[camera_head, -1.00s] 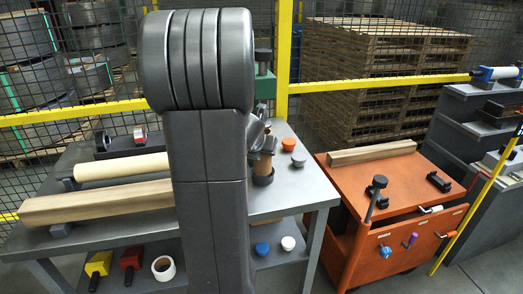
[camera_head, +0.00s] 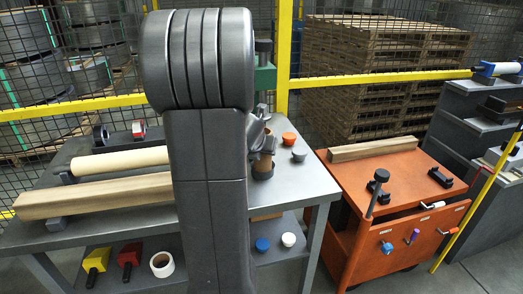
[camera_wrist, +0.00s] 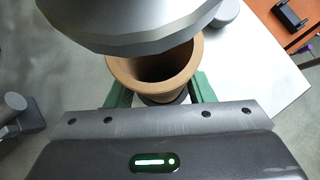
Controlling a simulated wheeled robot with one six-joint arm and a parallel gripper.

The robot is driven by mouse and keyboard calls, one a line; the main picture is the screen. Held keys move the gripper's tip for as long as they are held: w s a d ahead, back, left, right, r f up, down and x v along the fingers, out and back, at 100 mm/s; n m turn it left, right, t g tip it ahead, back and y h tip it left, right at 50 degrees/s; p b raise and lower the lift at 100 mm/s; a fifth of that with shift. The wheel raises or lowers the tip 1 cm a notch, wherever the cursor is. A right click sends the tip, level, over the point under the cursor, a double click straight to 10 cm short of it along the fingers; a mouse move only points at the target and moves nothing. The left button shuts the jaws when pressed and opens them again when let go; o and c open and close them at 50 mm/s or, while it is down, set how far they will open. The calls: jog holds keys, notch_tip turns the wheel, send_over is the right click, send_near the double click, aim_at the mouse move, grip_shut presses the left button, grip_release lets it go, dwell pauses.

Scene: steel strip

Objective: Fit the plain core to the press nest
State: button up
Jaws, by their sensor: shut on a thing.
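The plain core is a brown hollow tube; in the wrist view (camera_wrist: 150,73) I look into its open upper end. In the head view the core (camera_head: 264,160) stands about upright, partly behind my arm. My gripper (camera_head: 266,146) is shut on it. A dark cup-like piece (camera_head: 262,172), apparently the press nest, is at its lower end. I cannot tell whether the core is seated in it or just above. The green press (camera_head: 266,78) rises behind, mostly hidden by my arm. A large grey rounded part covers the upper left of the wrist view.
On the grey table (camera_head: 312,185) are an orange cap (camera_head: 289,138), a grey cap (camera_head: 299,154), a cream roll (camera_head: 120,162) and a long brown bar (camera_head: 95,196). An orange cart (camera_head: 400,190) stands right. Yellow-railed mesh fencing runs behind.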

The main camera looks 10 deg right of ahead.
jog(key=shift+f, duration=0.25)
jog(key=o, duration=1.2)
jog(key=shift+c, duration=0.2)
jog(key=shift+r, duration=0.1)
jog(key=p+v, duration=0.5)
jog(key=v, duration=0.8)
jog(key=shift+s+r, duration=0.25)
jog(key=shift+r, duration=0.05)
